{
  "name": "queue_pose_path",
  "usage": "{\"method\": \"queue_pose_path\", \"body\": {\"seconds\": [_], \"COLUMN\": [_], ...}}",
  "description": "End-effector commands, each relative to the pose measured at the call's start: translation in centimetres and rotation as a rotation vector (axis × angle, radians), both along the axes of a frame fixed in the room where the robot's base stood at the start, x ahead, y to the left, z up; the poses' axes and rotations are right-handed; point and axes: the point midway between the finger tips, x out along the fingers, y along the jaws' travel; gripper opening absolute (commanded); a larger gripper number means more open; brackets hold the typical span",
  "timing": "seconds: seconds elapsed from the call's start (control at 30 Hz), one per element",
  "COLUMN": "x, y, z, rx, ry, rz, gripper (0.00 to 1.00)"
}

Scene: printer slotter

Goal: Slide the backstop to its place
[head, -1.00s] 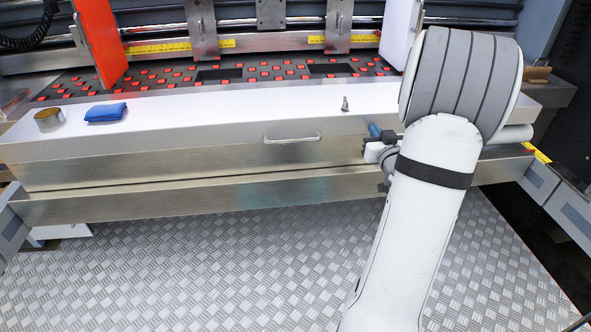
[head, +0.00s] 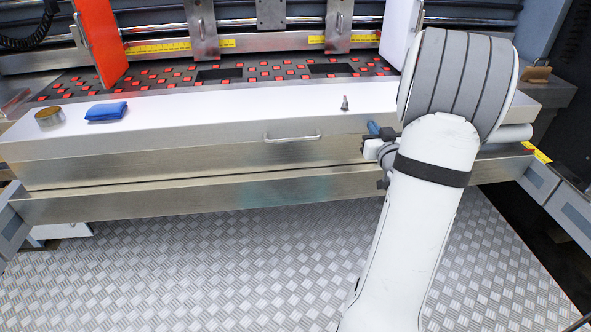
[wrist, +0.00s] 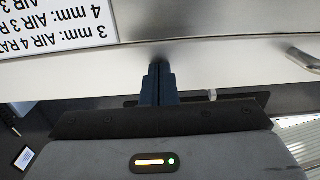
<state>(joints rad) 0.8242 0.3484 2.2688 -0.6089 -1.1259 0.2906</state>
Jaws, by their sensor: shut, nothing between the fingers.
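I cannot tell for certain which part is the backstop. Upright metal brackets stand at the rail behind the feed table, one left (head: 202,32) and one right (head: 338,28), beside yellow scales. An orange side plate (head: 99,42) stands left of them and a white side plate (head: 399,32) right. My gripper (head: 374,128) is low at the front face of the steel table, well in front of these parts. In the wrist view its dark blue fingers (wrist: 158,70) are shut together with nothing between them, their tips close to the steel face. I cannot tell whether they touch it.
The steel table (head: 200,145) has a front handle (head: 292,137). On its top are a blue cloth (head: 106,112), a roll of tape (head: 49,117) and a small metal lever (head: 345,103). A printed label (wrist: 55,22) shows in the wrist view. The chequered floor in front is clear.

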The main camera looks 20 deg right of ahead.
Motion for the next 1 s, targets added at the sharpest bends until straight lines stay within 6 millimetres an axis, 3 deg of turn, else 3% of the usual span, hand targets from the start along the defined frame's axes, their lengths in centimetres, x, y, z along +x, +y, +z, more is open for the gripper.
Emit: {"method": "queue_pose_path", "body": {"seconds": [1.0], "x": [3.0], "y": [-0.8], "z": [0.1], "rx": [-0.002], "ry": [-0.004], "rz": [0.001], "gripper": [0.00]}}
